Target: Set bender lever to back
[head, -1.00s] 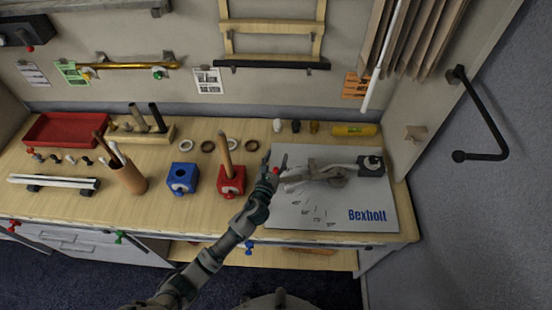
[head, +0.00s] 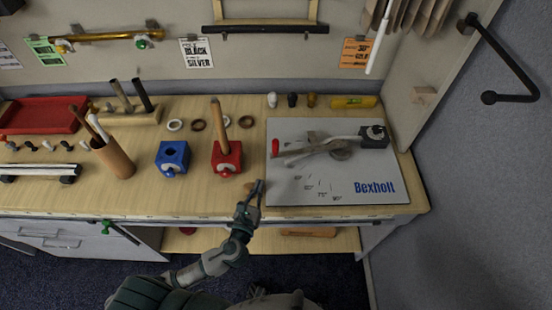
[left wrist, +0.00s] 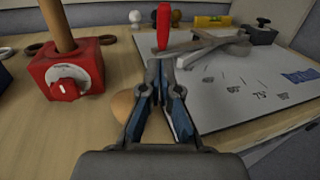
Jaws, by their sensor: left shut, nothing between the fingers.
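The bender lies on a light grey plate marked Bexholt (head: 350,194) at the right of the table. Its lever has a red grip (head: 275,147) at the left end, and its metal arms (head: 325,146) reach right to a dark block (head: 374,135). My left gripper (head: 257,189) is shut and empty, at the plate's left front edge, nearer the table front than the red grip and apart from it. In the left wrist view the red grip (left wrist: 163,26) stands just beyond the fingertips (left wrist: 161,62). My right gripper is not in view.
A red block (head: 226,158) with a wooden stick and a blue block (head: 172,157) stand left of the plate. A brown cup (head: 113,158) holds sticks farther left. A yellow level (head: 354,102) lies behind the plate. A rounded tan object (left wrist: 123,106) lies beside my left fingers.

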